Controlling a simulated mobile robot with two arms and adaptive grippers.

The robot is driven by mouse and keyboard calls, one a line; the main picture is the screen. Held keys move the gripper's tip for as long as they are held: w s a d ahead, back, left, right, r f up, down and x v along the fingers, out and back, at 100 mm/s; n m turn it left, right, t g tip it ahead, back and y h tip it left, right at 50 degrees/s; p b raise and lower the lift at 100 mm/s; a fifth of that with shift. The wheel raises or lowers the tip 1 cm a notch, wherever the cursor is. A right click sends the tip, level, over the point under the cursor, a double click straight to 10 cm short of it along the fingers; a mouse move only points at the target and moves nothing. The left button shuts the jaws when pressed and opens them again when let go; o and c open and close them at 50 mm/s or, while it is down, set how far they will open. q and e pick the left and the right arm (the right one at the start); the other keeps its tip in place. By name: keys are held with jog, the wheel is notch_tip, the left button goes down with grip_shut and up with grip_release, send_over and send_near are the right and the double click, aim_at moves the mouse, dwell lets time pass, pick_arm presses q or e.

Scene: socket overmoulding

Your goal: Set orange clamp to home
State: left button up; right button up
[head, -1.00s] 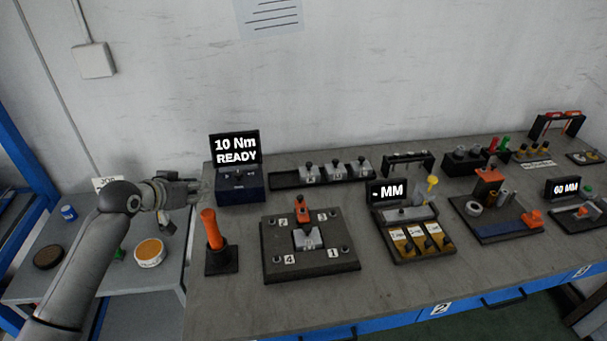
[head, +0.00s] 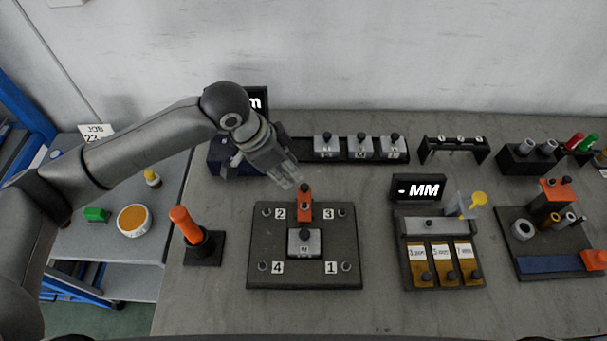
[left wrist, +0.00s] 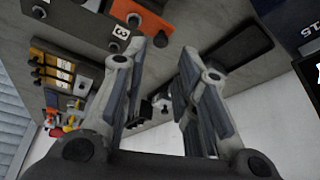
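The orange clamp (head: 304,203) stands at the back middle of a dark plate (head: 262,243) with corners numbered 1 to 4. A grey block with a black knob (head: 304,243) sits on the plate just in front of the clamp. My left gripper (head: 291,181) hangs behind and slightly left of the clamp, apart from it as far as I can tell. In the left wrist view its two fingers (left wrist: 160,72) are spread with nothing between them, and the orange clamp (left wrist: 140,17) shows beyond them at the top. My right gripper is not in view.
A black rack with several knobbed grey blocks (head: 360,148) lies behind the plate. An orange-handled tool in a black stand (head: 186,226) is to the left. A box with an MM display (head: 418,189) and a case of orange drawers (head: 444,262) are to the right.

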aim_at(304, 187)
pick_arm(q)
jog(key=p+x, duration=0.1)
jog(key=x, duration=0.6)
jog(key=shift+w+d+f, duration=0.1)
jog(key=shift+w, duration=0.05)
jog(key=shift+d+f, duration=0.15)
jog(key=shift+f, duration=0.25)
grip_shut()
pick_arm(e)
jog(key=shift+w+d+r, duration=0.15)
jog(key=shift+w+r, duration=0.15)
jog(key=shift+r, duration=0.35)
